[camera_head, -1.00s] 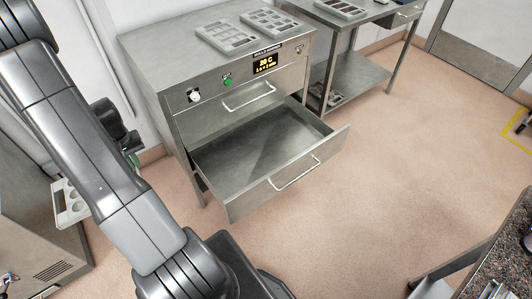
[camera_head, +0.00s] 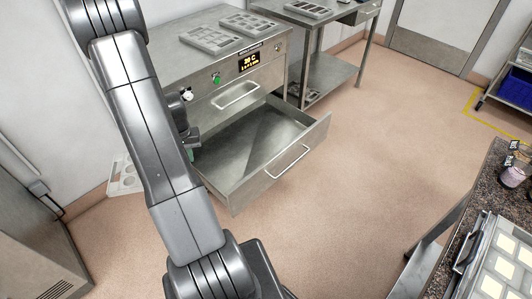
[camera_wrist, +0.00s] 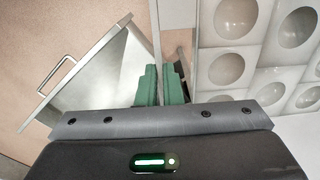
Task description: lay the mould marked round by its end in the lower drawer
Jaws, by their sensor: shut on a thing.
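My gripper (camera_wrist: 161,86) shows green fingers in the wrist view, shut on the near edge of a pale mould with round hollows (camera_wrist: 238,63). The mould fills the right of that view and runs out of frame. In the head view the mould (camera_head: 122,180) shows left of my arm, partly hidden behind it, held off to the left of the cabinet. The lower drawer (camera_head: 262,143) is pulled open and its visible inside is empty. The drawer also shows at the left of the wrist view (camera_wrist: 100,80). My arm hides the drawer's left side in the head view.
The upper drawer (camera_head: 228,101) is shut. Moulds (camera_head: 210,40) lie on the cabinet top. A side table (camera_head: 325,40) stands behind right. A granite counter (camera_head: 470,215) with a tray is at the right. Floor right of the open drawer is clear.

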